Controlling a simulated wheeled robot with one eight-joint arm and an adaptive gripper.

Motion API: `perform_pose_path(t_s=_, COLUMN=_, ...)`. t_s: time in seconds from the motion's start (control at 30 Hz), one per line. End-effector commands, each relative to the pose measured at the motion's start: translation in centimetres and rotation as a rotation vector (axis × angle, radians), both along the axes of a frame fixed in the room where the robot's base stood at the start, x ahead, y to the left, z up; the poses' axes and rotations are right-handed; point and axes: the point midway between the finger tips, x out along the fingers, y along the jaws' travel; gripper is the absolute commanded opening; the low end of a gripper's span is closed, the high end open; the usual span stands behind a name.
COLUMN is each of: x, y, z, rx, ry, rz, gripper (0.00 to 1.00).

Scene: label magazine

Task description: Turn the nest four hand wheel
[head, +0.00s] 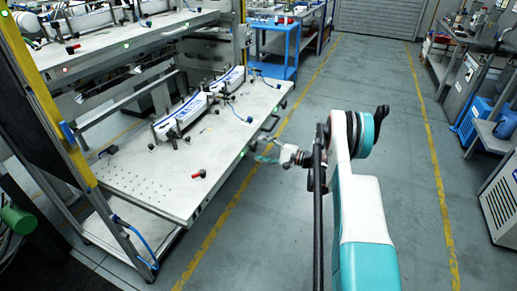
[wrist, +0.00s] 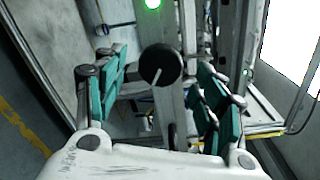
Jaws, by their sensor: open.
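The teal-padded fingers are spread wide, with visible gaps on both sides of the wheel. Nothing is held. No number shows, so I cannot tell if this wheel belongs to nest four. In the head view, my gripper (head: 264,149) is just off the right edge of the lower white table (head: 140,188). The wheel cannot be made out clearly there.
Two white nests (head: 181,117) with clamps stand on the lower table. A red-tipped part (head: 198,174) lies near its front. A green light (wrist: 152,4) shows just above the wheel in the wrist view. A blue cart (head: 275,46) stands behind; the aisle floor (head: 395,120) is clear.

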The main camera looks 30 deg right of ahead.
Motion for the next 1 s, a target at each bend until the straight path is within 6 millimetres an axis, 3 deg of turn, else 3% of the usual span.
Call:
perform_pose_path(t_s=0.3, x=-5.1, y=-4.1, z=0.1, rx=0.000, ry=0.000, rz=-0.004, gripper=0.64)
perform_pose_path(t_s=0.5, x=-7.0, y=-5.6, z=0.2, rx=0.000, ry=0.000, rz=-0.002, gripper=0.64)
perform_pose_path(t_s=1.0, x=-7.5, y=-5.9, z=0.2, rx=0.000, ry=0.000, rz=-0.001, gripper=0.64)
